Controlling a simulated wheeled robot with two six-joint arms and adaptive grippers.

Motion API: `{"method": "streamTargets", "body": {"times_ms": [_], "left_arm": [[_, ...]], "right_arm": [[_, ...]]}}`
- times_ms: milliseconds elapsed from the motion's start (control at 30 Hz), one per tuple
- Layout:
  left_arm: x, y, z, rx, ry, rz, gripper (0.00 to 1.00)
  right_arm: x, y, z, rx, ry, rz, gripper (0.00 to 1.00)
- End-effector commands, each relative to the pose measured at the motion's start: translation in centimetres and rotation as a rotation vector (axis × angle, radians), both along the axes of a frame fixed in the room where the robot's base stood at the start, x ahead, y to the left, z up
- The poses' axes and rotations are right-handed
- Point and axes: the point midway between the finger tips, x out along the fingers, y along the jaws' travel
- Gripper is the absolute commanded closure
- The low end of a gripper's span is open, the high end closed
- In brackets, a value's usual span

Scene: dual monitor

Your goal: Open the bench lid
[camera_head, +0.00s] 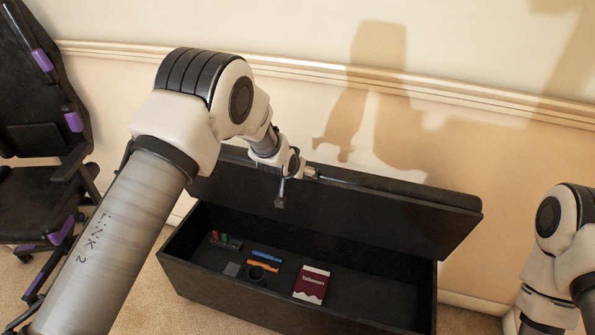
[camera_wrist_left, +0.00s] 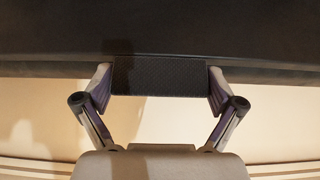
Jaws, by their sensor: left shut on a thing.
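The black bench (camera_head: 215,290) stands against the wall, and its dark lid (camera_head: 390,225) is raised and tilted back, leaving the inside in view. My left gripper (camera_head: 305,173) is at the upper edge of the lid, partly hidden by its own wrist.
Inside the bench lie a maroon and white box (camera_head: 312,283), an orange item (camera_head: 263,265), a blue item (camera_head: 266,256) and other small things. A black and purple chair (camera_head: 45,180) stands at the left. The wall with its moulding is close behind the lid.

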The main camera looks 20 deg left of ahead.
Motion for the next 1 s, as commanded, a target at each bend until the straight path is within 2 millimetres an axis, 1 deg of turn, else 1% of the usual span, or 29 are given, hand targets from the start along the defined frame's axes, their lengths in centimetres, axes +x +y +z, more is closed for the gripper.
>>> {"method": "streamTargets", "body": {"times_ms": [33,300,333,633,733,867,1000], "left_arm": [[0.3,0.0,0.4,-0.001,-0.012,0.001,0.69],[0.3,0.0,0.4,-0.001,-0.012,0.001,0.69],[0.3,0.0,0.4,-0.001,-0.012,0.001,0.00],[0.1,0.0,0.2,0.000,-0.005,0.000,0.00],[-0.2,0.0,0.6,0.000,-0.004,0.000,0.00],[-1.8,0.1,2.2,0.001,-0.005,-0.001,0.00],[-4.3,0.2,4.9,0.001,-0.006,-0.001,0.00]], "right_arm": [[0.0,0.0,0.0,0.000,0.000,0.000,0.60],[0.0,0.0,0.0,0.000,0.000,0.000,0.60],[0.0,0.0,0.0,0.000,0.000,0.000,0.60],[0.0,0.0,0.0,0.000,0.000,0.000,0.60],[0.0,0.0,0.0,0.000,0.000,0.000,0.60],[0.0,0.0,0.0,0.000,0.000,0.000,0.60],[0.0,0.0,0.0,0.000,0.000,0.000,0.60]]}}
